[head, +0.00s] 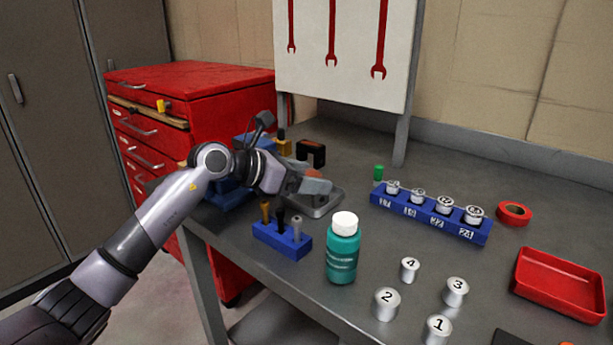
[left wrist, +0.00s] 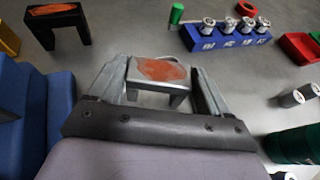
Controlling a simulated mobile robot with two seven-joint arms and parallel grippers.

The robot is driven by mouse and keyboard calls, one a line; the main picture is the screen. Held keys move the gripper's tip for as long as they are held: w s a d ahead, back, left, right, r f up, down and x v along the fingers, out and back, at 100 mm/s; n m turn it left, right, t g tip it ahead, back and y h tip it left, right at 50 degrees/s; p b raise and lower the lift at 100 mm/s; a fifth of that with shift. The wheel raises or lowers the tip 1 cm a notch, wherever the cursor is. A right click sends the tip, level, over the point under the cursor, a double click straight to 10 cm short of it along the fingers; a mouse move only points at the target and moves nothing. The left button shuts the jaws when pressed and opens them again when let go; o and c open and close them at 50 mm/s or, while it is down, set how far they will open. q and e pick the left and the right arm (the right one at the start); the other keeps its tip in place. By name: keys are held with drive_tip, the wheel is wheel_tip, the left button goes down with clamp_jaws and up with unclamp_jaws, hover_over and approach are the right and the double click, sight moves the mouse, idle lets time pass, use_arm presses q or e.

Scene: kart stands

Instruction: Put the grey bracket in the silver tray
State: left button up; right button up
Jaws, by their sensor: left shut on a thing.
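The grey bracket (left wrist: 158,72), with an orange patch on its top, is between the fingers of my left gripper (left wrist: 158,85) in the left wrist view. My left gripper (head: 308,183) is shut on it. In the head view the bracket (head: 318,187) appears in front of and over the silver tray (head: 322,209), partly hidden by the gripper. I cannot tell whether it touches the tray. The tray shows only in part, behind the gripper and a bottle. My right gripper is not in view.
A black bracket (head: 311,152) stands behind the gripper. A blue holder (head: 281,240) and a green bottle (head: 342,250) stand in front. A blue rack (head: 430,217) of numbered weights, loose weights (head: 386,303) and a red tray (head: 560,283) are to the right.

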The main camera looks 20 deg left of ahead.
use_arm(q)
drive_tip(key=o, duration=1.3)
drive_tip(key=shift+a+r, duration=0.1)
drive_tip(key=shift+r, duration=0.1)
drive_tip(key=v, duration=1.2)
